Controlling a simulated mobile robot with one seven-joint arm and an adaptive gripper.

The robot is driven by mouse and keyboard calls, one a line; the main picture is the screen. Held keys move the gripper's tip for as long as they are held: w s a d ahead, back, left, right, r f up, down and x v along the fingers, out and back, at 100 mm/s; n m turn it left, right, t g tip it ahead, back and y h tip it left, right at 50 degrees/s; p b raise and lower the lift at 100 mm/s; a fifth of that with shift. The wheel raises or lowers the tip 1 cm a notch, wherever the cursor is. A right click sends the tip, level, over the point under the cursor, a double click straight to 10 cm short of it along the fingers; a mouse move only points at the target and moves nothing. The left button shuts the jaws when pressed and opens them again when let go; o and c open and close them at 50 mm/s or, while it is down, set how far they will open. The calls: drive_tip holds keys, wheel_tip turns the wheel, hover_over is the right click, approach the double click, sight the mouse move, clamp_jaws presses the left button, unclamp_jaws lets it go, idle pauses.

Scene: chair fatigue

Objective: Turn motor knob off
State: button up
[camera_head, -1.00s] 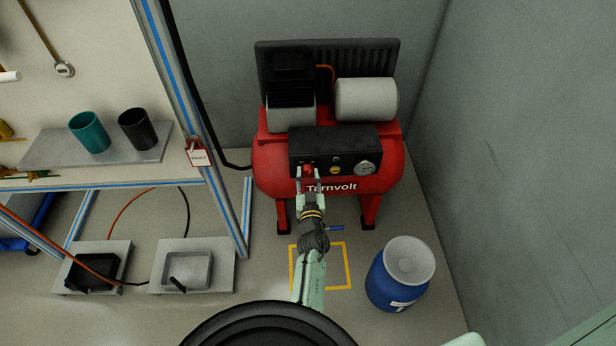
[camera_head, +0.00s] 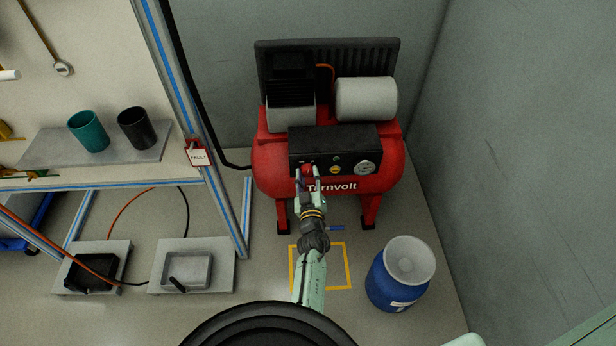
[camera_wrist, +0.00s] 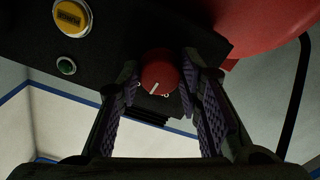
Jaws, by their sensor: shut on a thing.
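The motor knob (camera_wrist: 158,76) is red and round with a white pointer line, on the black control panel (camera_wrist: 112,60) of a red compressor. In the head view the knob (camera_head: 307,168) sits at the lower left of the panel (camera_head: 330,144). My gripper (camera_wrist: 160,92) has one finger on each side of the knob, closed onto it. In the head view my gripper (camera_head: 307,174) reaches up to the panel from below. The white line on the knob points down and to the left in the wrist view. Part of the white lettering below the knob is hidden.
A pressure gauge (camera_head: 365,168) is at the panel's right. A blue barrel (camera_head: 392,283) stands at lower right; a workbench frame (camera_head: 205,150) is at left.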

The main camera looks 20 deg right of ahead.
drive_tip(key=n+b, duration=0.1)
drive_tip(key=n, duration=0.6)
idle(0.7)
drive_tip(key=o, duration=1.2)
drive_tip(key=shift+c, duration=0.2)
drive_tip(key=v, duration=0.7)
drive_tip(key=shift+s, duration=0.25)
drive_tip(key=shift+r, duration=0.1)
